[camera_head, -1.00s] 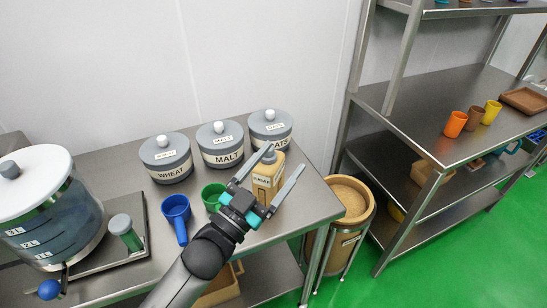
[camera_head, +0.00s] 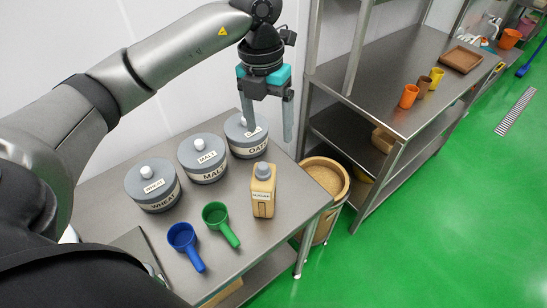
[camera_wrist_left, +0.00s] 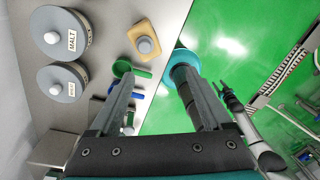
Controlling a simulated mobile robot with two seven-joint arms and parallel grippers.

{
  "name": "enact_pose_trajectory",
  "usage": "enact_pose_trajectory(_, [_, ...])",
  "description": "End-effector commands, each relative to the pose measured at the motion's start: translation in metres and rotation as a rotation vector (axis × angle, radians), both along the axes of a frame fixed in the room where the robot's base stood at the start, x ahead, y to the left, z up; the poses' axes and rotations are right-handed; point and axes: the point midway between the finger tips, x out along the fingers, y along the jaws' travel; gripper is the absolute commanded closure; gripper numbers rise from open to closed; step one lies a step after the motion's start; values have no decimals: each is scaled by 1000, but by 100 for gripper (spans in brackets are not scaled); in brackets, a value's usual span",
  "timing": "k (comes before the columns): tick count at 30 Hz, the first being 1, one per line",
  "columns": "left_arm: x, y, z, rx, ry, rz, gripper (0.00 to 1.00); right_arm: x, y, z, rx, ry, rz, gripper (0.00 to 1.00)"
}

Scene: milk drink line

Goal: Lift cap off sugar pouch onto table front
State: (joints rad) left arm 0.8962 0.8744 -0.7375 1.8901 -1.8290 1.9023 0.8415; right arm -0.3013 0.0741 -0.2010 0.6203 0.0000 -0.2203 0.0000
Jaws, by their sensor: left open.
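The sugar pouch (camera_head: 263,199) is a tan, bottle-like container with a white label. The wrist view shows the pouch (camera_wrist_left: 141,30) and cap (camera_wrist_left: 147,45) from above. My left gripper (camera_head: 268,118) is open and empty, its fingers pointing down. It is raised above the table, apart from the pouch and higher in the picture, overlapping the oats canister. In the wrist view its open fingers (camera_wrist_left: 157,82) are clear of the cap.
Wheat (camera_head: 152,186), malt (camera_head: 203,160) and oats (camera_head: 240,138) canisters line the table's back. A blue scoop (camera_head: 184,238) and green scoop (camera_head: 216,214) lie left of the pouch. The table front beside the pouch is bare. A shelf (camera_head: 395,70) stands right.

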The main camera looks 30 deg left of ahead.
Motion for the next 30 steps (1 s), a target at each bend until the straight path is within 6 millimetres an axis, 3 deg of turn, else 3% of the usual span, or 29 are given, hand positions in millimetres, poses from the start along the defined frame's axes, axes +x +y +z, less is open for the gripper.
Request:
enact_pose_trajectory(2, [2,15,8,61,-10,29,18,0,0,3,0,0,0,50])
enact_pose_trajectory(5, [3,21,2,86,-11,42,18,0,0,4,0,0,0,50])
enact_pose_trajectory(16, [2,20,-72,82,-7,39,18,1,-6,8,-7,-2,2,50])
enact_pose_trajectory(26, [2,21,-100,79,-10,38,18,1,-6,11,-8,-2,1,50])
enact_pose_trajectory(30, [1,23,-121,80,-8,38,18,1,-6,17,-8,-2,0,50])
